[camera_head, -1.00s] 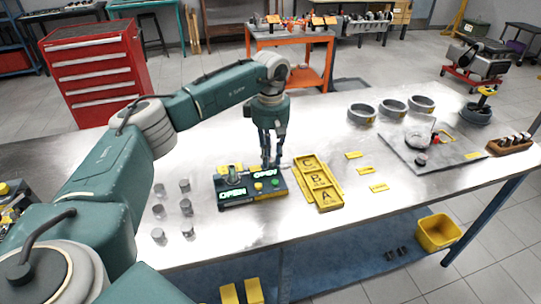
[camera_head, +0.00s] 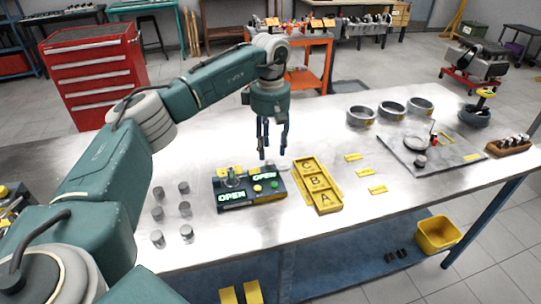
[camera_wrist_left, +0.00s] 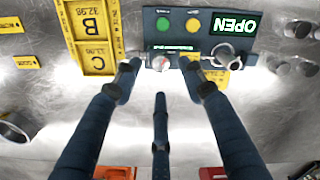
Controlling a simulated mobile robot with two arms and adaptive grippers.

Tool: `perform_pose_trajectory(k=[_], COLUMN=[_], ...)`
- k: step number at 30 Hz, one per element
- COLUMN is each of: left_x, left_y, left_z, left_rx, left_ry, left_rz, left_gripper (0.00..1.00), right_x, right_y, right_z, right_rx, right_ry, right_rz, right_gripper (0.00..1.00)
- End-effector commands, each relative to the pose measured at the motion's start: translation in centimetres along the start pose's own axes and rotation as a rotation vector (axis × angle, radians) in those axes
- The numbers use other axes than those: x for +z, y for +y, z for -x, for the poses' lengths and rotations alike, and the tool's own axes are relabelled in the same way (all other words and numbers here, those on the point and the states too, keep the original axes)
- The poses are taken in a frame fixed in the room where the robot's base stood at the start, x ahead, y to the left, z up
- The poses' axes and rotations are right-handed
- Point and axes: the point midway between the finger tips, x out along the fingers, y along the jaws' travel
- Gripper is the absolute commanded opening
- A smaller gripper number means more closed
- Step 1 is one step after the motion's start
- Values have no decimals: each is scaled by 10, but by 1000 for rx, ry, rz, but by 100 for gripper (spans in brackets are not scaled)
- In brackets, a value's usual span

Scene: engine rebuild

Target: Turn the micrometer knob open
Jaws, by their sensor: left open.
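The micrometer station is a dark box (camera_head: 250,192) on the metal table, with two lit green OPEN signs, a green button and a yellow button. It also shows in the left wrist view (camera_wrist_left: 205,14), where one OPEN sign appears upside down. A small round silver knob (camera_wrist_left: 160,63) on its near edge lies between my fingers in that view. A silver ring-like part (camera_wrist_left: 228,55) is right of the knob. My left gripper (camera_head: 272,155) is open and empty, above and behind the box; it also shows in the wrist view (camera_wrist_left: 160,75). My right gripper is not in view.
A yellow tray (camera_head: 338,207) marked A, B and C stands right of the box. Several small metal cylinders (camera_head: 184,187) stand to its left. Yellow tags (camera_head: 371,172), metal rings (camera_head: 361,117) and a grey plate (camera_head: 447,164) lie farther right. The table behind the box is clear.

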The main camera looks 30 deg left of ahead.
Motion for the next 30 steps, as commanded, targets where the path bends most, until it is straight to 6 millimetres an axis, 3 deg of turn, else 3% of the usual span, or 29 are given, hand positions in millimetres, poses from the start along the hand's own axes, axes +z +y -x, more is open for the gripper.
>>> perform_pose_trajectory(k=[6,12,30], left_x=[1,1,1], left_y=[2,1,1], left_z=[48,71,75], left_rx=[4,3,1], left_ry=[-1,-1,-1], left_rz=[-1,0,-2], left_gripper=[41,41,41], right_x=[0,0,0], right_y=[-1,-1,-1], right_z=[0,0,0], right_rx=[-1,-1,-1], right_ry=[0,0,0], right_rz=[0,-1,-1], right_gripper=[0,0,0])
